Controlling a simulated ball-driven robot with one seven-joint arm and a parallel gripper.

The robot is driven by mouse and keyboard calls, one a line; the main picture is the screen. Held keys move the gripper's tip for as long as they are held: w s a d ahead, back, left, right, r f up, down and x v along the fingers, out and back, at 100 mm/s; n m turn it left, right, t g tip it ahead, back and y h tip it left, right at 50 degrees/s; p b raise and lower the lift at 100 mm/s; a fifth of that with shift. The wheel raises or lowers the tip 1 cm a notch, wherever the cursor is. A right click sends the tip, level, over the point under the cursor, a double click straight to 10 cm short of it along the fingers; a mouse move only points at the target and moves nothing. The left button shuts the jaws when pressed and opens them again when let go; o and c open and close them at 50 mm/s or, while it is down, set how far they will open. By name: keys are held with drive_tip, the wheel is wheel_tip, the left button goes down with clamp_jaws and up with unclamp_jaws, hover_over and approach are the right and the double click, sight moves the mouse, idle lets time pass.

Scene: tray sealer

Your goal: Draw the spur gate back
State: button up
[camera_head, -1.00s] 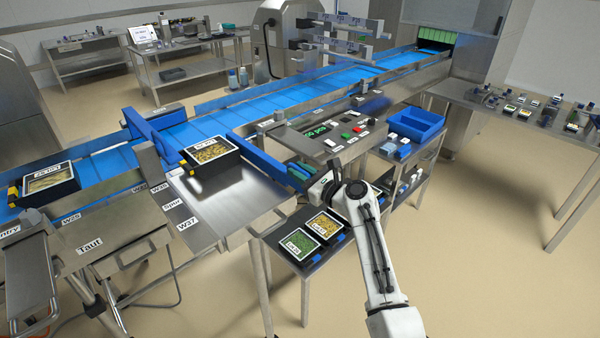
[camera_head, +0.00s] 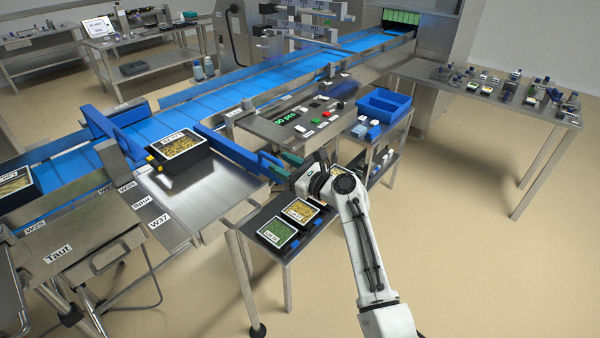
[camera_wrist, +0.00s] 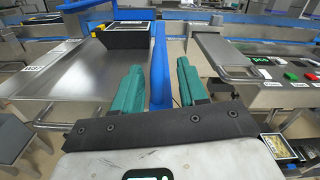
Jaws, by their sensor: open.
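A long blue bar (camera_head: 235,150), which I take for the spur gate, runs along the right edge of the steel spur table, from the belt side towards my gripper. In the wrist view the bar (camera_wrist: 159,50) runs away from me, its near end between my two green fingers. My gripper (camera_head: 279,164) is open at the bar's near end, a finger on either side; it also shows in the wrist view (camera_wrist: 158,78). I cannot tell whether either finger touches the bar. A black tray of yellow food (camera_head: 181,151) sits on the spur table, left of the bar.
The steel spur table (camera_head: 195,205) has free surface in front of the tray. A control panel (camera_head: 295,125) with buttons stands right of the bar. The blue belt (camera_head: 220,100) runs behind.

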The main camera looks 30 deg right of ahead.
drive_tip(key=v, duration=0.6)
drive_tip(key=shift+s+d, duration=0.15)
drive_tip(key=shift+s, duration=0.1)
drive_tip(key=s+a+f+n+g+h, duration=0.1)
drive_tip(key=s+a+f+n+g, duration=0.35)
drive_tip(key=s+f+n, duration=0.45)
drive_tip(key=s+a+f+n+g, duration=0.3)
drive_tip(key=s+f+n+g, duration=0.2)
drive_tip(key=s+f+n, duration=0.4)
drive_tip(key=s+d+n+g+h, duration=0.1)
drive_tip(key=s+n+g+h, duration=0.3)
drive_tip(key=s+n, duration=0.7)
drive_tip(key=s+g, duration=0.2)
drive_tip(key=s, duration=1.1)
drive_tip(key=shift+s+d+n+g+h, duration=0.2)
drive_tip(key=shift+d+n+g+h, duration=0.1)
drive_tip(key=shift+d+g+h, duration=0.1)
